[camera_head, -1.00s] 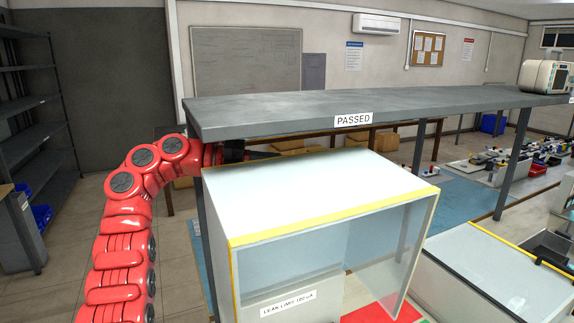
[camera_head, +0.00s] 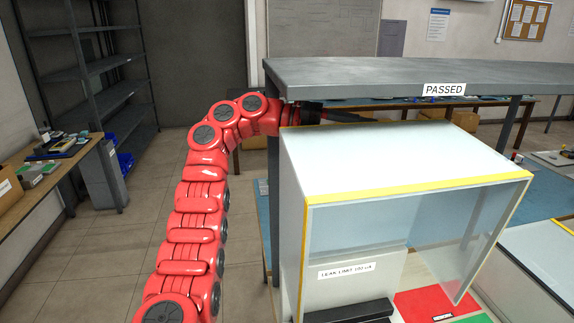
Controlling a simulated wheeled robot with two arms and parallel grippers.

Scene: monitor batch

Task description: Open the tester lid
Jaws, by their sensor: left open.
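The tester lid (camera_head: 400,157) is a large pale box-like hood with yellow edging and see-through panels. Through it I see a label reading "LEAK LIMIT 100 uA" (camera_head: 346,271) and a black block (camera_head: 350,312). I cannot tell how far the lid is raised. My left gripper (camera_head: 362,118) is dark, partly hidden and open. It lies just beyond the lid's far top edge, beneath the shelf marked PASSED. Contact with the lid cannot be made out. My right gripper is not in view.
The grey PASSED shelf (camera_head: 360,77) runs close above my left gripper. A red mat (camera_head: 432,304) lies at the front right of the tester. A wooden bench (camera_head: 52,180) and dark rack (camera_head: 85,70) stand left. The floor between is clear.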

